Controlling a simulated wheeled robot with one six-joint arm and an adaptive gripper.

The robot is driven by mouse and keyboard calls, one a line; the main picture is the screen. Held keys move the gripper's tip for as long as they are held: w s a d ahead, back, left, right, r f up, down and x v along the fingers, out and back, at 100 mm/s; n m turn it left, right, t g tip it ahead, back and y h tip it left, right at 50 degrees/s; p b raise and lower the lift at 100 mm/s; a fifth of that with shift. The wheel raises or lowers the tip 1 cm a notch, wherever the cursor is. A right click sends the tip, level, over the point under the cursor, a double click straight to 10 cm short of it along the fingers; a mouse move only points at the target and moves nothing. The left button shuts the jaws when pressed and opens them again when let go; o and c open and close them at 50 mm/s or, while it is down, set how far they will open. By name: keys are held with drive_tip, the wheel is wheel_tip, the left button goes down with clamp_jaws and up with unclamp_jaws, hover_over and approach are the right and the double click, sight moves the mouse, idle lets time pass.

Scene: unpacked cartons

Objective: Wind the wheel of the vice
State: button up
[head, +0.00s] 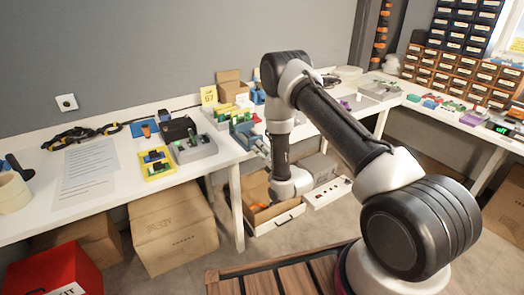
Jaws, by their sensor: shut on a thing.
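The blue vice (242,131) stands at the front edge of the white workbench, in the middle of the head view. My arm arches over and comes down in front of the bench. My gripper (262,149) points up and left from the wrist to the front of the vice and is shut on its wheel. The wheel is small here and mostly hidden by the fingers, so its angle cannot be told.
The workbench (120,185) holds a grey tray (195,148), a yellow bin (157,164) and a paper sheet (85,172). Below stand cartons (172,230), an open carton (262,212) and a red box (55,275). Drawer racks (460,75) stand at right.

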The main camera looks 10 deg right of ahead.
drive_tip(key=n, duration=0.5)
drive_tip(key=shift+f+n, duration=0.2)
drive_tip(key=shift+n, duration=0.1)
drive_tip(key=shift+s, duration=0.1)
idle(0.4)
drive_tip(key=o, duration=1)
drive_tip(key=shift+r, duration=0.1)
drive_tip(key=shift+d, duration=0.1)
drive_tip(key=v, duration=0.7)
drive_tip(key=shift+s, duration=0.15)
